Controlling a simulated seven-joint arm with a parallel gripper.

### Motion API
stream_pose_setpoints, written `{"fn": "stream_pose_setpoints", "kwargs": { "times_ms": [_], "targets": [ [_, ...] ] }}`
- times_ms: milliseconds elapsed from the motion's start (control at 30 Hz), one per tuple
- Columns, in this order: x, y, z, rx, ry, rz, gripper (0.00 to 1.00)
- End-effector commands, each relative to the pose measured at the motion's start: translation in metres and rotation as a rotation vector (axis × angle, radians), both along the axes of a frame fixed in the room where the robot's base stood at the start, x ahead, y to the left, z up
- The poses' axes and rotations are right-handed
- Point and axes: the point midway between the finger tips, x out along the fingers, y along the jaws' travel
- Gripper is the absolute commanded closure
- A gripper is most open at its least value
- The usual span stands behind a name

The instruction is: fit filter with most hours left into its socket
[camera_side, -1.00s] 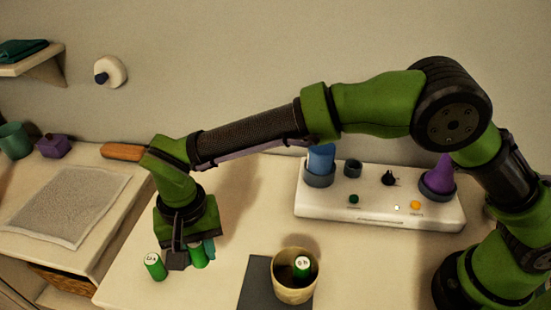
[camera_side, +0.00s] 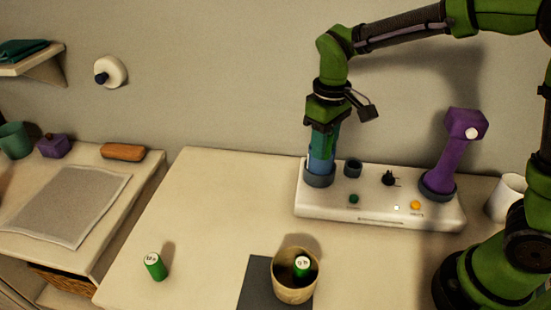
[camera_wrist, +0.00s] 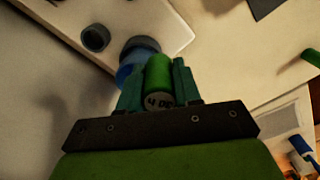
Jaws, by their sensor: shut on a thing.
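My gripper (camera_side: 322,142) points down over the blue cylinder (camera_side: 320,165) at the left end of the white unit (camera_side: 380,210). A second green filter (camera_side: 154,267) stands alone on the table at the left. A third (camera_side: 302,268) stands in a tan cup (camera_side: 292,294). Their labels are too small to read surely.
A white mug (camera_side: 505,198) stands at the right. The table's middle left is clear.

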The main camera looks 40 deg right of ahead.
Motion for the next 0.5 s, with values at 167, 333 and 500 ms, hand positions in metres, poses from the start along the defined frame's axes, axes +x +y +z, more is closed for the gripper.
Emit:
{"fn": "stream_pose_setpoints", "kwargs": {
  "times_ms": [167,333,500],
  "targets": [
    [-0.012,-0.063,0.018,0.001,-0.003,-0.132,0.96],
    [-0.013,-0.080,0.026,0.000,0.002,-0.180,0.96],
    [-0.032,-0.049,0.007,-0.001,0.005,-0.039,0.96]
  ]
}}
